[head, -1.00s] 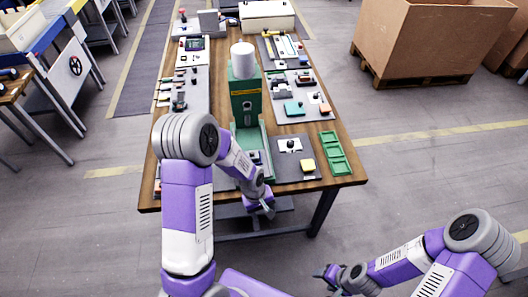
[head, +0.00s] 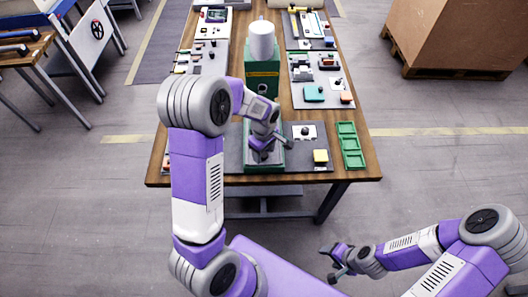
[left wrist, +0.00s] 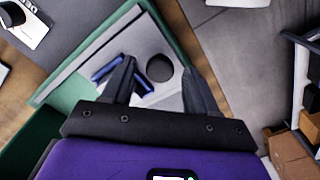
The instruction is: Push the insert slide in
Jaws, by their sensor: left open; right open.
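A green machine (head: 262,72) with a white cylinder on top (head: 262,40) stands on the wooden table. Its green base (head: 234,160) reaches toward the near edge. My left gripper (head: 266,152) is over this base, open. In the left wrist view, the open left fingers (left wrist: 158,66) point at a pale plate (left wrist: 148,40) on the green-edged base. A dark round spot (left wrist: 159,68) and blue bars (left wrist: 108,70) show between or beside the fingers. I cannot tell which part is the insert slide, or whether the fingers touch anything. My right gripper (head: 335,262) is open, off the table's near side.
More fixtures line both table sides. Orange-brown boxes (left wrist: 290,150) show at the wrist view's right. The floor in front of the table is free.

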